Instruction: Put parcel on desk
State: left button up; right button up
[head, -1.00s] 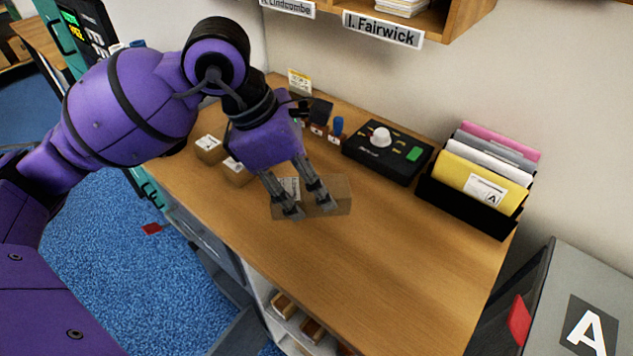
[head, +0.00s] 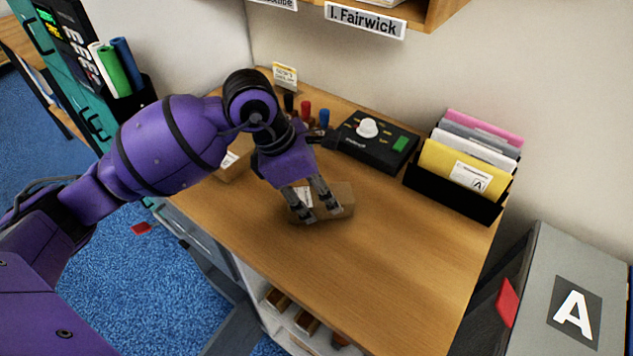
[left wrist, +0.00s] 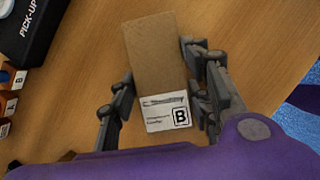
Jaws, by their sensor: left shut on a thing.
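The parcel is a brown cardboard box (head: 343,196) with a white label marked B, which shows in the left wrist view (left wrist: 153,50). My left gripper (head: 320,214) is shut on this parcel, with one finger on each side of it near the labelled end. The parcel is at the desk top (head: 385,250), around the middle of the desk. I cannot tell whether its underside touches the wood or is slightly above. My right gripper is not in view.
Another carton (head: 232,164) sits behind my left arm. A black device with a white knob (head: 367,128), stamps (head: 305,112) and a folder rack (head: 452,196) line the back. The desk's front right is clear. A grey box marked A (head: 575,300) stands to the right.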

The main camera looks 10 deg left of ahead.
pick_arm(q)
jog(key=shift+f, duration=0.1)
jog(key=o, duration=1.3)
jog(key=shift+o, duration=0.2)
jog(key=shift+r, duration=0.25)
jog(key=v, duration=1.1)
jog(key=shift+r, duration=0.4)
jog(key=shift+a, duration=0.1)
